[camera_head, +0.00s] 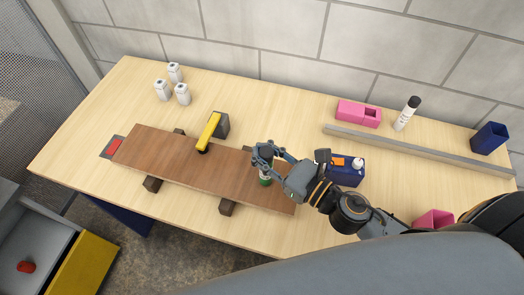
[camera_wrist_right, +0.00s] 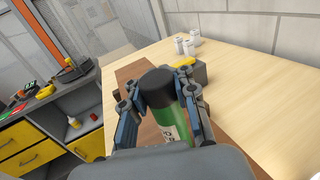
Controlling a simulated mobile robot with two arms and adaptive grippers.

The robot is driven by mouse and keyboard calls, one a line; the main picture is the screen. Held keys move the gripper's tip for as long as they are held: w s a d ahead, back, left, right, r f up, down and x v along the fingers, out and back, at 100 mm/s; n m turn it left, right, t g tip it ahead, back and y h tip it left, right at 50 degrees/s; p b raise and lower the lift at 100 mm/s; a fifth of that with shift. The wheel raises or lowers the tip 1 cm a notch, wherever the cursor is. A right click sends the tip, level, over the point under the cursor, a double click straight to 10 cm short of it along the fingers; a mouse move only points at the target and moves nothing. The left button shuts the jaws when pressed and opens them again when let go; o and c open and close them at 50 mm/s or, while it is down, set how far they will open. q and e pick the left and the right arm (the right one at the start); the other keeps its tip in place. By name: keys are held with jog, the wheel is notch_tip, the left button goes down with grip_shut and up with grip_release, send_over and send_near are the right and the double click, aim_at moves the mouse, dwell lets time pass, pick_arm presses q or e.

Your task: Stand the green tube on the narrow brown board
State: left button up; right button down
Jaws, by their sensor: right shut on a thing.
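The green tube (camera_wrist_right: 164,112) has a black cap and a pale label. In the right wrist view it sits between the two fingers of my right gripper (camera_wrist_right: 160,97), which is shut on it. In the head view the green tube (camera_head: 265,181) shows just below my right gripper (camera_head: 267,155), over the right part of the brown board (camera_head: 225,176). The tube looks roughly upright. I cannot tell whether its base touches the board. The board is long and narrow and rests on dark blocks. My left gripper is not in view.
White bottles (camera_head: 182,94) stand at the back left. A blue bin (camera_head: 347,176) is right of the gripper. A grey rail (camera_head: 420,150), a pink box (camera_head: 358,113) and a spray can (camera_head: 407,114) lie further right.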

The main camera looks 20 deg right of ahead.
jog(key=shift+f, duration=0.2)
jog(key=c, duration=1.1)
grip_release()
jog(key=shift+r, duration=0.1)
jog(key=shift+o, duration=0.2)
